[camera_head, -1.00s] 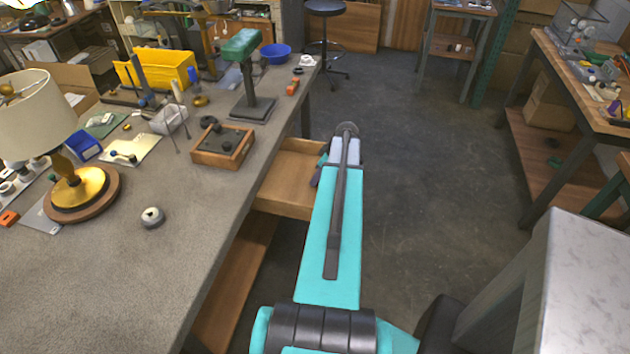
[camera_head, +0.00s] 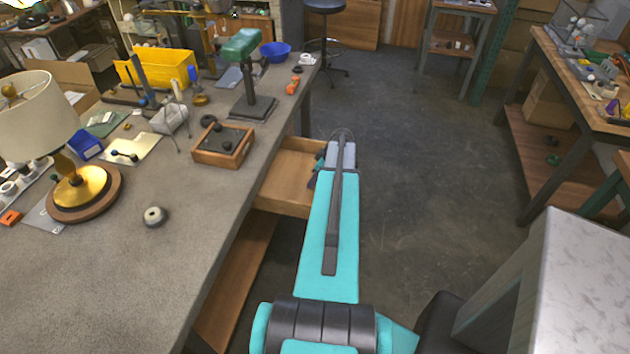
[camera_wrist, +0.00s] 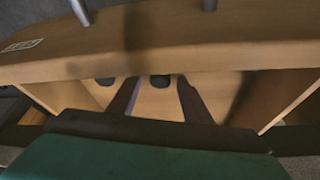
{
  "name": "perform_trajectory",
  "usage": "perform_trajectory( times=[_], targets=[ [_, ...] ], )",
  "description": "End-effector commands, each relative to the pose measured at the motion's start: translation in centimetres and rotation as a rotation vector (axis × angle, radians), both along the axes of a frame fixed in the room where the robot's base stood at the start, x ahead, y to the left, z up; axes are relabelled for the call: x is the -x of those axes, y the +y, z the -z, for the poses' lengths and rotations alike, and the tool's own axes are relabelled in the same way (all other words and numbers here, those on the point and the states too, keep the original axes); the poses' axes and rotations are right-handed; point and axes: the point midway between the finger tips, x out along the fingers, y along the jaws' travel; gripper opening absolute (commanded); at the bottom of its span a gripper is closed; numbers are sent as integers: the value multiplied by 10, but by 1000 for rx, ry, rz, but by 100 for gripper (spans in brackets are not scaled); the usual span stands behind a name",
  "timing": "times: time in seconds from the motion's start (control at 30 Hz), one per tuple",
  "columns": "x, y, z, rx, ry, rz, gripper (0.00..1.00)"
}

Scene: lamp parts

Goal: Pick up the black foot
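The wrist view looks into a wooden drawer. A black round foot (camera_wrist: 160,81) shows just inside the drawer's wooden front, which partly hides it. A second dark round piece (camera_wrist: 105,81) shows to its left. The two dark fingers of my gripper (camera_wrist: 158,90) are apart and empty, one on each side of the middle foot, with pale drawer floor between them. I cannot tell how far above the floor the fingertips are. In the head view my gripper (camera_head: 318,168) is at the open drawer, mostly hidden by my arm, and the feet cannot be seen.
The drawer (camera_head: 290,183) stands open from the workbench (camera_head: 130,270). Its front board (camera_wrist: 150,48) and side walls stand close around the fingers. A lamp (camera_head: 82,188), a small wooden tray (camera_head: 222,160) and a green-topped stand (camera_head: 252,107) are on the bench.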

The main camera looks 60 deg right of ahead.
Motion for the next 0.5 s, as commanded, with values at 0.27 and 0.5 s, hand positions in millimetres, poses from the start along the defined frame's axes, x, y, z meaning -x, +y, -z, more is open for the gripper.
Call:
perform_trajectory(
  times=[0.27, 0.5],
  targets=[
    [0, 0, 0, 0, 0, 0, 3],
    [0, 0, 0, 0, 0, -1, 3]
  ],
)
